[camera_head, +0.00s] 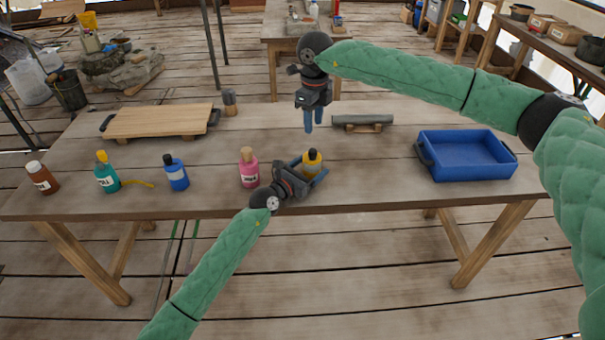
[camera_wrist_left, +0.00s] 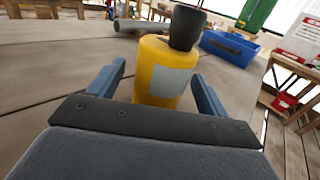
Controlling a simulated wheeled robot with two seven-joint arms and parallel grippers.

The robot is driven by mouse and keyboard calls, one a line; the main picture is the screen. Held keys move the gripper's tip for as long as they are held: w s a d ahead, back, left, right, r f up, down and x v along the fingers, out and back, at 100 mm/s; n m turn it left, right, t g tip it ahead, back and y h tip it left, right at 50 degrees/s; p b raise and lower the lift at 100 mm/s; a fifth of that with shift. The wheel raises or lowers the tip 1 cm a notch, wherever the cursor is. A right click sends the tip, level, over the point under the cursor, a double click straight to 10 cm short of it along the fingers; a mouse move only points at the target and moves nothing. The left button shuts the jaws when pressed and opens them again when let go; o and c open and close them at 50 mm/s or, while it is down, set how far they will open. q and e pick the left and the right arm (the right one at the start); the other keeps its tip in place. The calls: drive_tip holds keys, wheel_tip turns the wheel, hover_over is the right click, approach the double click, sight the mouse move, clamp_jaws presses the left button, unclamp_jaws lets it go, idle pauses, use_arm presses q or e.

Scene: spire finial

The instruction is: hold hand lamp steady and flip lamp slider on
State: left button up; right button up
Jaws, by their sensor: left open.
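A yellow bottle-shaped thing with a black top (camera_head: 313,168) stands upright near the table's front edge. It also fills the middle of the left wrist view (camera_wrist_left: 163,72), with a pale label on its side. No slider shows on it, and I cannot tell if it is the hand lamp. My left gripper (camera_head: 308,173) is open, with its blue fingers on either side of the yellow body. The left wrist view shows gaps between the fingers and the body. My right gripper (camera_head: 314,119) hangs above the table, behind the yellow thing, fingers down and apart from it.
A pink bottle (camera_head: 249,170) stands just left of the left gripper. Blue (camera_head: 176,175), teal (camera_head: 107,175) and brown (camera_head: 42,178) bottles stand farther left. A grey cylinder (camera_head: 362,121) lies behind. A blue tray (camera_head: 468,172) is at right, a wooden board (camera_head: 160,120) at back left.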

sight(314, 153)
use_arm(q)
drive_tip(key=shift+w+d, duration=0.35)
drive_tip(key=shift+w, duration=0.05)
